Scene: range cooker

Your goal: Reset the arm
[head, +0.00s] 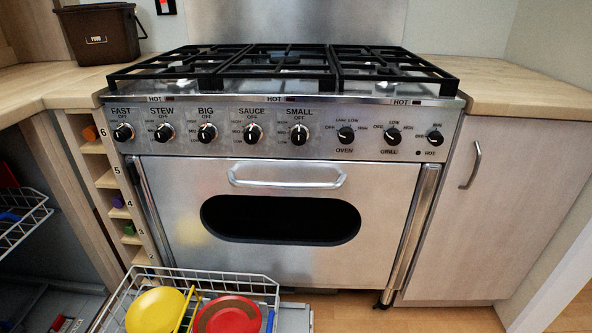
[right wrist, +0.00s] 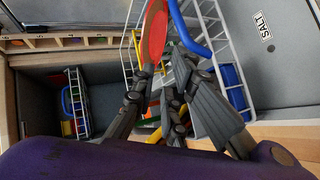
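My right gripper (right wrist: 165,63) shows in the right wrist view, with its dark fingers reaching up over the dish rack. Its fingertips are apart. The red plate (right wrist: 154,35) shows at and beyond the gap between them; I see no clear grip on it. In the head view the red plate (head: 233,315) stands in the wire rack (head: 205,274) at the bottom, beside a yellow plate (head: 156,311). Neither gripper shows in the head view, and my left gripper is in neither view.
The range cooker (head: 285,215) fills the middle, its oven door shut. A wooden cabinet (head: 488,220) stands at right and a brown food bin (head: 101,36) on the left worktop. The dishwasher rack stands out in front of the cooker. Bare floor shows at lower right.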

